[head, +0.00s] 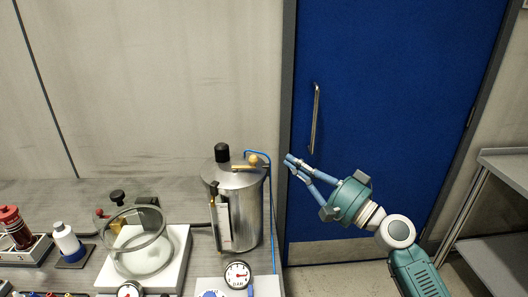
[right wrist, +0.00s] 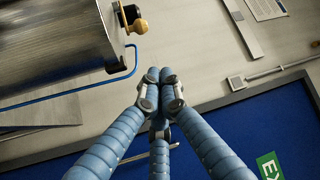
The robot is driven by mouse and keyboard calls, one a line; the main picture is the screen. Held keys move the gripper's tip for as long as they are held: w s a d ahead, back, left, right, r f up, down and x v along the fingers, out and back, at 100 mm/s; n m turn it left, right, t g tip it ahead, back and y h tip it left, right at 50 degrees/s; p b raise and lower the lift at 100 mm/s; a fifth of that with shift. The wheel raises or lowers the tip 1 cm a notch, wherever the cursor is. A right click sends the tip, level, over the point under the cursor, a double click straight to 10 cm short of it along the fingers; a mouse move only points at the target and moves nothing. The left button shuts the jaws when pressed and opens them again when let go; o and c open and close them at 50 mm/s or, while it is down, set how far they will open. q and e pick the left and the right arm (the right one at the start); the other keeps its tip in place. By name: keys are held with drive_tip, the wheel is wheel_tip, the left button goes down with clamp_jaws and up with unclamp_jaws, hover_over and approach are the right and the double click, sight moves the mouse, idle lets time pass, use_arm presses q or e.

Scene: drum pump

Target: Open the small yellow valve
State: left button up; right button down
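The small yellow valve (head: 253,160) sits on the lid of a silver metal canister (head: 245,208), at its right side. In the right wrist view the valve (right wrist: 138,27) shows as a yellow knob by a black part, at the upper left. My right gripper (head: 290,162) is in front of the blue door, just right of the canister and apart from the valve. Its blue fingers converge and their tips come together in the right wrist view (right wrist: 160,76), with nothing between them. My left gripper is out of view.
A blue tube (head: 270,215) runs from the lid down the canister's right side, between canister and gripper. A glass bowl (head: 140,252), gauge (head: 237,274) and bottles stand left on the bench. A metal shelf (head: 500,190) is at right.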

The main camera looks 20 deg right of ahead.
drive_tip(key=shift+r, duration=0.15)
drive_tip(key=p+x, duration=0.1)
drive_tip(key=x, duration=0.2)
drive_tip(key=p+x, duration=0.2)
drive_tip(key=x, duration=0.2)
drive_tip(key=p+x, duration=0.2)
drive_tip(key=x, duration=0.1)
drive_tip(key=shift+a+r, duration=0.15)
drive_tip(key=shift+r, duration=0.15)
drive_tip(key=s, duration=0.1)
drive_tip(key=s+a+f+p, duration=0.1)
drive_tip(key=shift+s+f, duration=0.25)
drive_tip(key=shift+s+a+f, duration=0.2)
drive_tip(key=shift+s+a, duration=0.05)
drive_tip(key=shift+s, duration=0.25)
drive_tip(key=shift+w+f, duration=0.1)
